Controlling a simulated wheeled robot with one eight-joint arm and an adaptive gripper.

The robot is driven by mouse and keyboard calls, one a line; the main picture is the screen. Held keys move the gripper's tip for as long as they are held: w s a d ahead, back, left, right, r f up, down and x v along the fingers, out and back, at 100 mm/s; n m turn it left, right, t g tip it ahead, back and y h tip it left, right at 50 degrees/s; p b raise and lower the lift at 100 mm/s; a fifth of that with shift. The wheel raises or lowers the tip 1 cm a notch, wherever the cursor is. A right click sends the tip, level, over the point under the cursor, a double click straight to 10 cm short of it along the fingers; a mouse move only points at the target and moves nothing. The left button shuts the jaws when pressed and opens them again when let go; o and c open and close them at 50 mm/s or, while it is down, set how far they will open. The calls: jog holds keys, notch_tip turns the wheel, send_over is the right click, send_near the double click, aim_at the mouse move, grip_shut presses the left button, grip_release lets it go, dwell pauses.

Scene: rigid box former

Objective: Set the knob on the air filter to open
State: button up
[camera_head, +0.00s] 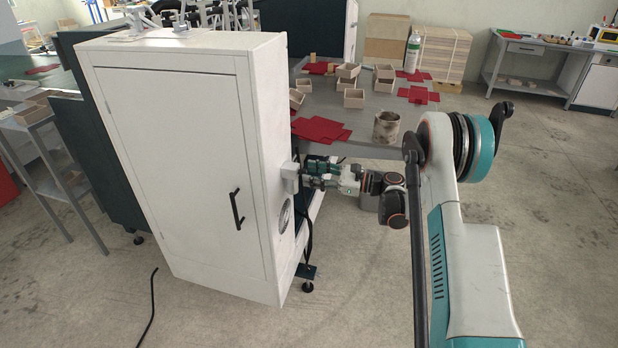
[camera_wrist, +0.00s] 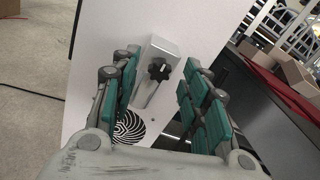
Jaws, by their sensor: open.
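The knob (camera_wrist: 159,70) is black and star-shaped, on the front of a pale metal box (camera_wrist: 157,52) fixed to the side of the white cabinet. In the wrist view my gripper (camera_wrist: 158,92) is open, with its green-padded fingers on either side of the box and knob. I cannot tell whether the fingers touch anything. In the head view my gripper (camera_head: 309,172) reaches the cabinet's right side at the pale box (camera_head: 289,178); the knob is hidden there. The air filter's round spiral grille (camera_wrist: 130,127) shows just below the box.
The white cabinet (camera_head: 170,150) has a shut door with a black handle (camera_head: 236,209). A black foot stands beside the cabinet. The floor at right (camera_head: 560,230) is clear.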

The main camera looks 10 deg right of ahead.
jog(key=shift+x, duration=0.85)
grip_shut()
jog(key=shift+n, duration=0.4)
jog(key=shift+f+n, duration=0.15)
jog(key=shift+n, duration=8.55)
